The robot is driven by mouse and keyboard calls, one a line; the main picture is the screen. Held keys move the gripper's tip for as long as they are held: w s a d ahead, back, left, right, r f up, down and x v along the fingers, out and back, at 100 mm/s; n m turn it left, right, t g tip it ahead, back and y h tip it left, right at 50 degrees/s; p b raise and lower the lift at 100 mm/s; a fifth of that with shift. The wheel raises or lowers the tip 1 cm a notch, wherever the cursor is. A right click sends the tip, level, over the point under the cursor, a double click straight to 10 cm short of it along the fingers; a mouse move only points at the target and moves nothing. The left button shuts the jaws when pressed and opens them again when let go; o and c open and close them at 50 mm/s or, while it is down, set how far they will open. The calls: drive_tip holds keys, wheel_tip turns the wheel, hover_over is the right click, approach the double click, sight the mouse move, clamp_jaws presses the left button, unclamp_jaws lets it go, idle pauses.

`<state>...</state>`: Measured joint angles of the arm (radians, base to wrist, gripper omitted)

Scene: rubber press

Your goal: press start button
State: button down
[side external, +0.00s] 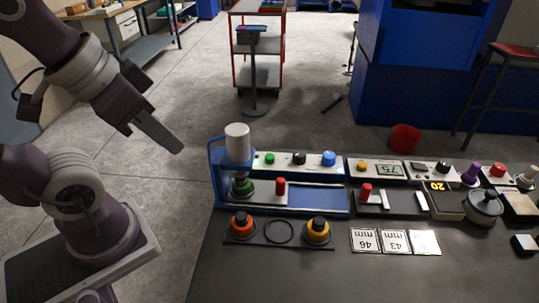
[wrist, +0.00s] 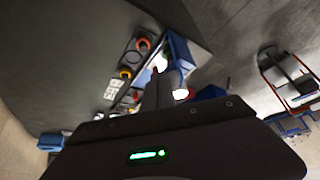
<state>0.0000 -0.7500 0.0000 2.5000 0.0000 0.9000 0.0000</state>
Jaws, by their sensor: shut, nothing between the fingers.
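A panel behind the blue press carries a green button (side external: 269,159), a black knob (side external: 299,158) and a blue button (side external: 328,159). No label is readable to tell which one is the start button. The blue press (side external: 217,165) has a white cylinder (side external: 237,142) on top and a dark green part (side external: 241,187) under it. My gripper (side external: 177,147) is shut and empty, in the air left of the press and apart from it. In the wrist view my shut fingers (wrist: 158,82) point toward the press, which is small and partly hidden behind them.
On the dark table (side external: 285,275) lie a holder with orange (side external: 241,224) and yellow (side external: 317,231) round parts, and several number cards (side external: 395,240). A second device with a red knob (side external: 366,192) and a display (side external: 389,170) stands to the right. The table's front is clear.

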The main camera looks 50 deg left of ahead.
idle(0.6)
drive_tip(key=w+a+r+m+t+y, duration=0.2)
drive_tip(key=w+a+r+t+y, duration=0.15)
drive_tip(key=w+a, duration=0.75)
drive_tip(key=m+g+h, duration=0.2)
drive_tip(key=m+h, duration=0.8)
drive_tip(key=m, duration=0.5)
hover_over(266, 156)
wheel_tip(266, 156, down, 12)
drive_tip(key=shift+r+y, duration=0.15)
drive_tip(key=shift+y, duration=0.1)
drive_tip(key=shift+f, duration=4.4)
